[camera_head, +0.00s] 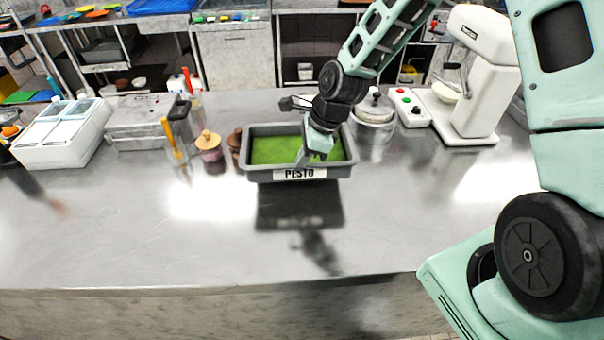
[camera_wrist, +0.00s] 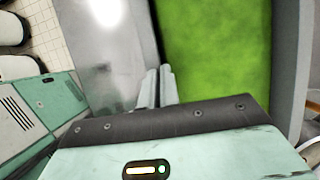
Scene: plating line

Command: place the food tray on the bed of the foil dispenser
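The food tray (camera_head: 258,174) is grey, holds green pesto and has a PESTO label on its front wall. It looks held level above the steel counter, with its shadow on the counter in front of it. My gripper (camera_head: 303,156) reaches down to the tray's near wall. In the wrist view my gripper's fingers (camera_wrist: 157,88) are close together at the tray's grey rim, with the green food beside them; they look shut on that wall. A low steel unit with a black handle (camera_head: 140,127) stands left of the tray; I cannot tell for certain that it is the foil dispenser.
A white box with compartments (camera_head: 63,138) stands at the far left. Jars (camera_head: 210,152) and a glass with an orange-handled tool (camera_head: 174,148) stand left of the tray. The front counter (camera_head: 130,235) is clear.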

